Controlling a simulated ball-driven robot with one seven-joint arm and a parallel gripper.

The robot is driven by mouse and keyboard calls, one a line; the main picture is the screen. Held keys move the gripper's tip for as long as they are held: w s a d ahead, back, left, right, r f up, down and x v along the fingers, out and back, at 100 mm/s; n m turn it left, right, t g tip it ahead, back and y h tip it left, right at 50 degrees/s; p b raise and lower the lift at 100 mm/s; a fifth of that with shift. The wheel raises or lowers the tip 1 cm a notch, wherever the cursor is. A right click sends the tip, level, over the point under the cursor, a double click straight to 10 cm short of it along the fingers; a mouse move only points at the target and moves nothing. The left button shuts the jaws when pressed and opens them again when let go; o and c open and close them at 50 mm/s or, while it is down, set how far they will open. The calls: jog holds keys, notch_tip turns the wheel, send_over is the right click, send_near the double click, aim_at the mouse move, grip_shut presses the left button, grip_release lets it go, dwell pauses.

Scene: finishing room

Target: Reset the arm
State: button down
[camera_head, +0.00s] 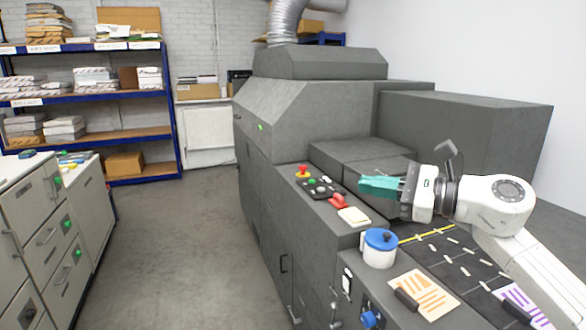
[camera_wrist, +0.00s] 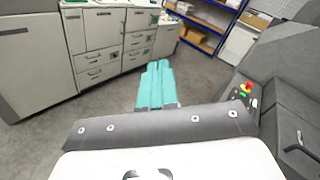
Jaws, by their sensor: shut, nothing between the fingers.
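My gripper (camera_head: 380,187) is at the end of my white arm, which reaches in from the right in the head view. Its teal fingers are shut together with nothing between them and point left. They are above the top of the grey machine (camera_head: 270,190), close to its control panel. In the wrist view the teal fingers of my gripper (camera_wrist: 155,85) are together at the centre, with the grey floor and cabinets beyond.
Drawer cabinets (camera_head: 40,235) stand left, blue shelves (camera_head: 90,120) behind. The floor aisle (camera_head: 185,250) is clear.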

notch_tip(320, 180, up, 6)
jog(key=d+m+t+h, duration=0.2)
jog(key=m+t+h, duration=0.2)
jog(key=m+t, duration=1.25)
jog(key=s+d+f+m+g+h, duration=0.3)
jog(key=f+m+g+h, duration=0.1)
jog(key=f+m, duration=0.55)
jog(key=s+d+f+m+g+h, duration=0.3)
jog(key=s+f+m+h, duration=0.15)
jog(key=f+m, duration=0.45)
jog(key=s+d+f+m+g+h, duration=0.3)
jog(key=f+m+g+h, duration=0.15)
jog(key=f+m, duration=0.5)
jog(key=s+a+f+m+g+y, duration=0.1)
jog(key=s+f+m+g, duration=0.3)
jog(key=s+f, duration=0.6)
jog(key=s+f+m+g+y, duration=0.1)
jog(key=s+f+m+g, duration=0.4)
jog(key=s, duration=0.9)
jog(key=s+f+g+b, duration=0.2)
jog(key=s+f+b, duration=0.3)
jog(key=f, duration=0.4)
jog(key=s+d+f+g+b, duration=0.1)
jog(key=s+f+g+b, duration=0.1)
jog(key=s+f+b, duration=0.3)
notch_tip(320, 180, down, 4)
jog(key=shift+s+r, duration=0.15)
jog(key=shift+s, duration=0.35)
